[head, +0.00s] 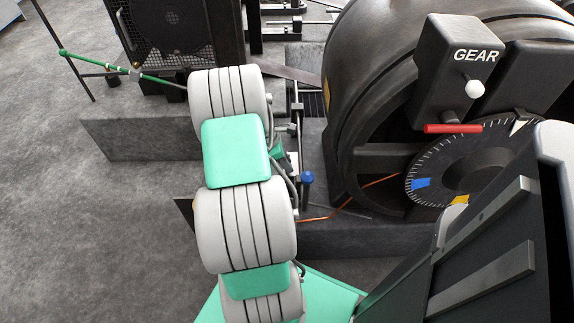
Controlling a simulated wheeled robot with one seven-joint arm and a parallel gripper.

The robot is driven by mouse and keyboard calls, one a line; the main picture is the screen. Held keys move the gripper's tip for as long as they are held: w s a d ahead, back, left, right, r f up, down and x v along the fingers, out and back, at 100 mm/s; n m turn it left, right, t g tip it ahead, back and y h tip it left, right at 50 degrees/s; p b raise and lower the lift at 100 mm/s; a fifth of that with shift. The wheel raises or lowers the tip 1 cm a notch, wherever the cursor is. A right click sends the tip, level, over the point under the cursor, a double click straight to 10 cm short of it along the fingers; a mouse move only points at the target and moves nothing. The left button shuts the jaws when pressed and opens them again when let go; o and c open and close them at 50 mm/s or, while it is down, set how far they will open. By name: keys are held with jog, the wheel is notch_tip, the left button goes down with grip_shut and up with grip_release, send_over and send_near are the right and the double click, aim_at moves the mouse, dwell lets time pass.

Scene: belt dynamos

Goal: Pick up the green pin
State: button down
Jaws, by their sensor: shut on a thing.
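I cannot make out the green pin for certain. A small green piece (277,149) shows at the right edge of my white and green arm, in the middle of the head view. I cannot tell whether it is the pin or a part of my arm. A pin with a blue top (307,178) stands just right of it. My gripper cannot be made out; my arm links cover the area where they lead, so its jaws and anything in them are hidden.
A large dark machine with a GEAR box (461,55), a red bar (453,128) and a graduated dial (462,178) fills the right. A green rod (95,62) meets a black post at upper left, near a dark caged unit (170,30). The grey floor at left is clear.

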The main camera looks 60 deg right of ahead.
notch_tip(320, 180, up, 27)
jog(key=p, duration=0.8)
jog(key=shift+f, duration=0.1)
